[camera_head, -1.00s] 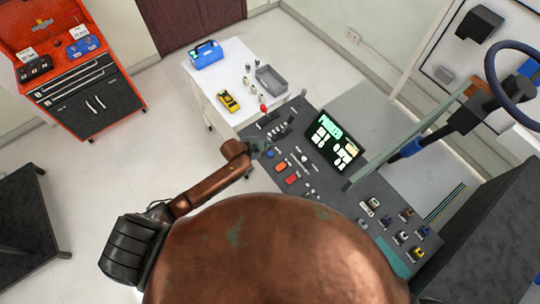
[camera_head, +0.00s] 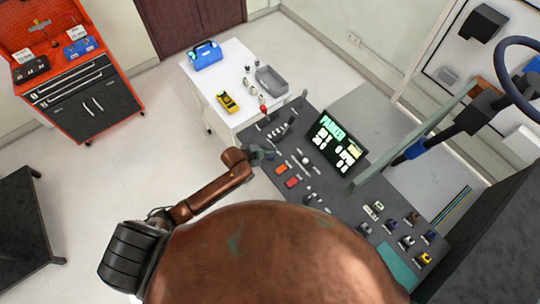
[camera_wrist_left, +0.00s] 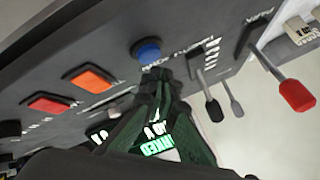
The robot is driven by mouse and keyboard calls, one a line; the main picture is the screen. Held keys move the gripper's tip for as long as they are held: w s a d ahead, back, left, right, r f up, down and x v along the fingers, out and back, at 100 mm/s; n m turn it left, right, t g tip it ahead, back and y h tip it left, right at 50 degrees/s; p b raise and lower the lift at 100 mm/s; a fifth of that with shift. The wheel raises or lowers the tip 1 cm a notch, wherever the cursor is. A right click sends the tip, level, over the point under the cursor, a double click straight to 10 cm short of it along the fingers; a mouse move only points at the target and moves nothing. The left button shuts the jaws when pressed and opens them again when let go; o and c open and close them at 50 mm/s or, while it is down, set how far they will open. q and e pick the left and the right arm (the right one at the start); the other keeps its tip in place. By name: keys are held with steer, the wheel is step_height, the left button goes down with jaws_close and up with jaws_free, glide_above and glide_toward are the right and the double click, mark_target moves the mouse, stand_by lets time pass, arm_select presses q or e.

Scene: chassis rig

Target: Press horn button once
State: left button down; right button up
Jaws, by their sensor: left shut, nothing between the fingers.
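A round blue button (camera_wrist_left: 147,50) sits on the dark grey control panel (camera_wrist_left: 185,25) in the left wrist view. The lettering beside it is too small to read surely, so I cannot confirm which button is the horn. My left gripper (camera_wrist_left: 155,76) is shut and empty, its dark green fingertips just below the blue button in that view. I cannot tell whether they touch it. In the head view the left gripper (camera_head: 264,154) is over the panel's left edge, and the button there is mostly hidden. My right gripper is out of view.
An orange button (camera_wrist_left: 90,78) and a red button (camera_wrist_left: 48,104) are beside the blue one. Several levers, one with a red knob (camera_wrist_left: 297,95), stand to its right. A lit screen (camera_head: 337,142) and several switches are farther along the panel. A white table (camera_head: 210,90) stands behind.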

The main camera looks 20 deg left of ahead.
arm_select(q)
steer(key=shift+f, duration=0.1)
stand_by(0.8)
steer(key=shift+f, duration=0.35)
steer(key=shift+f, duration=0.15)
stand_by(0.4)
steer(key=shift+f+b, duration=0.25)
steer(key=shift+b, duration=0.15)
stand_by(0.3)
steer(key=shift+r, duration=0.1)
steer(key=shift+r+p, duration=0.65)
steer(key=shift+p, duration=0.2)
steer(key=shift+s+r, duration=0.1)
